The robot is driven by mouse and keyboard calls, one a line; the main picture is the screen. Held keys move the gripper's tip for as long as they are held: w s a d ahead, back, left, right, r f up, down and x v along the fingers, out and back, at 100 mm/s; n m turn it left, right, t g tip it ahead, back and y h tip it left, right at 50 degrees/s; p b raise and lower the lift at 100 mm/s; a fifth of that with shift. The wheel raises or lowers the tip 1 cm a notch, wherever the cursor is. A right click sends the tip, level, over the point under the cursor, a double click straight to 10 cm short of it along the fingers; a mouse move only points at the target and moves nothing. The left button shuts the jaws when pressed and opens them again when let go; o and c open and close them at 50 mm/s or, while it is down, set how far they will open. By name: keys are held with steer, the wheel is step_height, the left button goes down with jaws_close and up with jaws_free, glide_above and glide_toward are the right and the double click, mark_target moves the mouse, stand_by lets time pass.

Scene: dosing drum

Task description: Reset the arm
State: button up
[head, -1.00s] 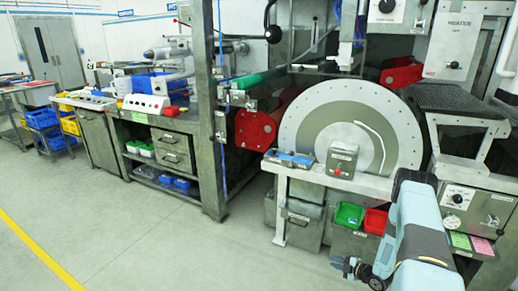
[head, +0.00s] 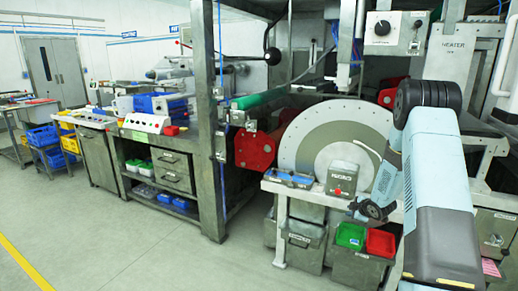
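My arm, pale blue and grey with a dark ribbed joint, rises at the right of the head view. It is bent, with its elbow high in front of the machine. My gripper (head: 368,209) is at the right end of the white bench, in front of the lower right of the large round drum (head: 306,150). It is small and partly lost against the dark wrist, so its fingers cannot be made out clearly. I see nothing held in it.
The white bench (head: 283,189) carries a control box with a red button (head: 341,179) and a blue-topped item (head: 289,179). Green (head: 350,235) and red (head: 381,242) bins sit below. A heater panel (head: 453,52) is at the right. The floor at left is clear.

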steer(key=s+a+r+m+g+h, duration=0.1)
steer(key=s+a+r+m, duration=0.3)
steer(key=r, duration=0.6)
steer(key=s+r+m+h, duration=0.1)
steer(key=s+r+h, duration=0.1)
steer(key=s+r, duration=0.65)
steer(key=s+a+r+m+g+h, duration=0.1)
steer(key=s+a+r+m, duration=0.15)
steer(key=r, duration=0.85)
steer(key=s+a+r+m, duration=0.2)
steer(key=s+a, duration=0.1)
steer(key=s, duration=0.8)
steer(key=s+a+r+m+g+y, duration=0.1)
steer(key=s+a+r+m, duration=0.2)
steer(key=s, duration=0.8)
steer(key=s+a+r+m+g+y, duration=0.1)
steer(key=s+a, duration=0.3)
steer(key=s, duration=0.7)
steer(key=shift+s+r+m, duration=0.3)
steer(key=shift+r+m, duration=0.45)
steer(key=shift+r, duration=0.05)
